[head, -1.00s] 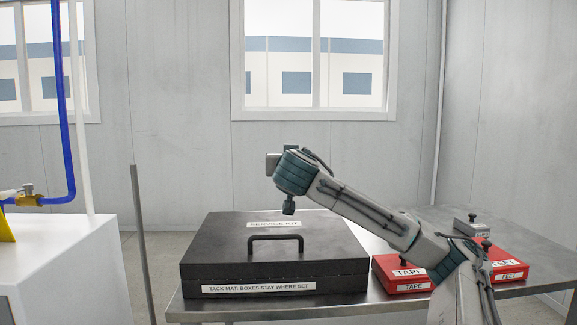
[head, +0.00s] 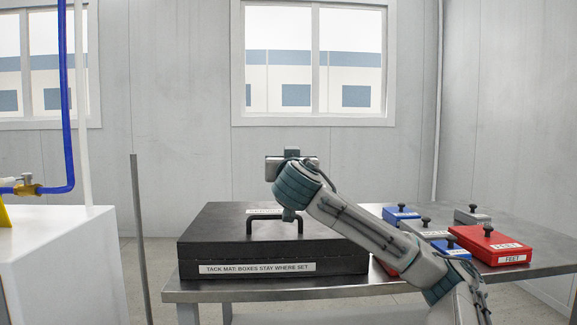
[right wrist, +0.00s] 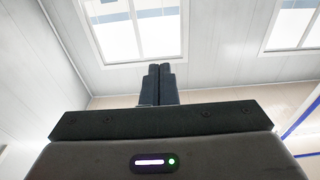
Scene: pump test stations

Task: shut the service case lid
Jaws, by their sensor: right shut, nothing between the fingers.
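The black service case (head: 345,266) stands on the steel table. Its lid (head: 335,220), with a black handle (head: 275,220) near the front edge, lies level over the body, and I see no open gap at the front. My right arm reaches in from the right, its wrist above the lid. The right gripper's two dark fingers (right wrist: 159,84) are together and empty in the right wrist view, pointing toward the window wall. My left gripper is out of view.
Red box (head: 505,246), blue boxes (head: 402,213) and grey boxes (head: 472,216) with knobs sit on the table (head: 545,240) right of the case, partly behind my arm. A thin grey post (head: 141,240) and a white cabinet (head: 55,260) stand at left.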

